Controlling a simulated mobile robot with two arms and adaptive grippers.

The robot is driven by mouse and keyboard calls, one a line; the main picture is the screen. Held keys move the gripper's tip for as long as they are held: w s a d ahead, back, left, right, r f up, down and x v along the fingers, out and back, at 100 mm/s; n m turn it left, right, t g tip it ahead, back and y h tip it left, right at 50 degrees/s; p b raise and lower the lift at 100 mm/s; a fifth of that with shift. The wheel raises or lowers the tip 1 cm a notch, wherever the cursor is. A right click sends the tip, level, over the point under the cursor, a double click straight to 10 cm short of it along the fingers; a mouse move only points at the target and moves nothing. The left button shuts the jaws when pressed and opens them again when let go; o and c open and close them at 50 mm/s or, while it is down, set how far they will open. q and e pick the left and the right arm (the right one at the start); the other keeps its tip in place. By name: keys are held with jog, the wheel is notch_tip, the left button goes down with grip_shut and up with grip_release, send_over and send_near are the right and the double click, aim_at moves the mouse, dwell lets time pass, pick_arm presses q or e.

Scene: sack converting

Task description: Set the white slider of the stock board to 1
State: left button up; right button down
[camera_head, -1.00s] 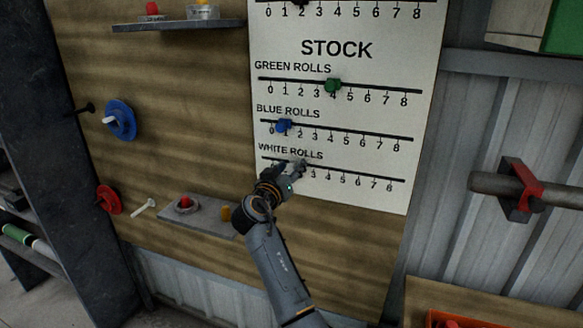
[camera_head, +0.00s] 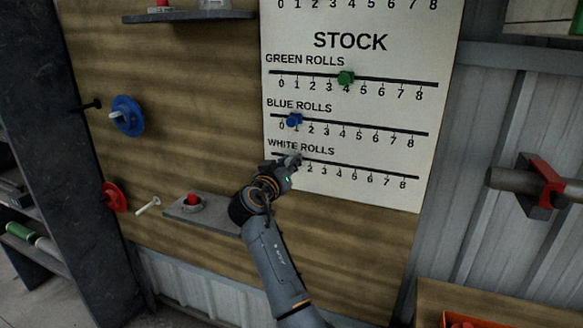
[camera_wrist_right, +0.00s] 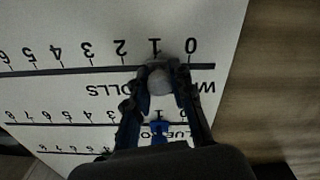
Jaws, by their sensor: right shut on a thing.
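The stock board (camera_head: 350,190) is a white panel on a wooden wall. Its lowest scale, white rolls, runs from 0 to 8. My right gripper (camera_head: 294,160) is at the left end of that scale and covers its lowest numbers. In the right wrist view, where the board appears upside down, the right gripper's fingers (camera_wrist_right: 160,85) are shut on the pale white slider (camera_wrist_right: 158,79). There the slider sits on the line about level with the 1, with the 0 to its right and the 2 to its left. My left gripper is not in view.
The blue slider (camera_head: 294,120) is just above my gripper, near 1 on its scale. The green slider (camera_head: 346,78) is at 4. A small shelf (camera_head: 205,212) with a red-topped item stands left of my arm. A red bracket (camera_head: 538,187) is at the right.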

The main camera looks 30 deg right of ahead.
jog(key=shift+s+d, duration=0.15)
jog(key=c, duration=1.1)
grip_release()
jog(key=shift+d, duration=0.15)
jog(key=shift+c, duration=0.2)
jog(key=shift+s+a, duration=0.1)
jog(key=shift+a, duration=0.2)
jog(key=v, duration=0.7)
